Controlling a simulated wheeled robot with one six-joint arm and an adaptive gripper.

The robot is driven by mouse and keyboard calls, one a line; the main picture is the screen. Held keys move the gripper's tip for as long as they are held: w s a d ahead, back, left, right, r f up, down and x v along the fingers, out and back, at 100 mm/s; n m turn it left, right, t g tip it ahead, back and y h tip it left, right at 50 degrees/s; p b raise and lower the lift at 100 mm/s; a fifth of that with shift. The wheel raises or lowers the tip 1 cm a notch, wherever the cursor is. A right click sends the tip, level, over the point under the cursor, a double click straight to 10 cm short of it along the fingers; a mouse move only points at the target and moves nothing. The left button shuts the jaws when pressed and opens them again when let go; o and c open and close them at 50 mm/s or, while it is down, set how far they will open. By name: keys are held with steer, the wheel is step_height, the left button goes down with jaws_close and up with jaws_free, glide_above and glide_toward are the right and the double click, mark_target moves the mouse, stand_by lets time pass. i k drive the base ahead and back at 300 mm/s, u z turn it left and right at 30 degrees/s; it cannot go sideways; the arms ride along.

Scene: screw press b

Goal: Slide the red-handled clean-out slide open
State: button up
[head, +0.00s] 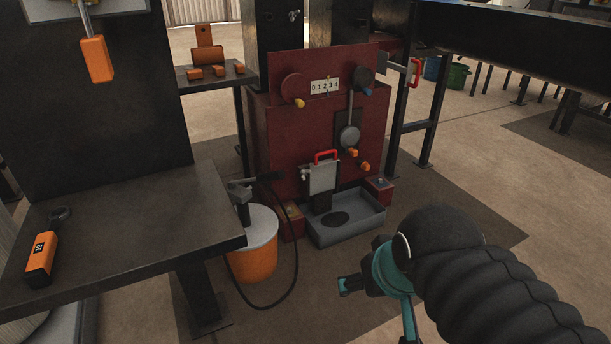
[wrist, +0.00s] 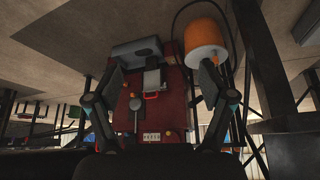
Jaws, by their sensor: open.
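A grey upright plate (head: 322,178) with a red handle (head: 326,155) on its top edge is on the lower front of the dark red press (head: 285,125). In the upside-down wrist view the red handle (wrist: 151,95) shows between my fingers, some distance beyond them. The frames do not tell which is the clean-out slide. My gripper (head: 377,311) is open and empty, in front of the press and to its right, touching neither handle.
A grey tray (head: 371,222) sits on the floor under the front plate. An orange bucket (head: 254,262) with a pale lid and a black hose stand left of it. A dark bench (head: 140,215) fills the left. Floor right of the tray is clear.

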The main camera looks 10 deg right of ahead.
mark_target(323, 173)
steer(key=z, duration=0.45)
steer(key=i, duration=1.2)
steer(key=u, duration=0.45)
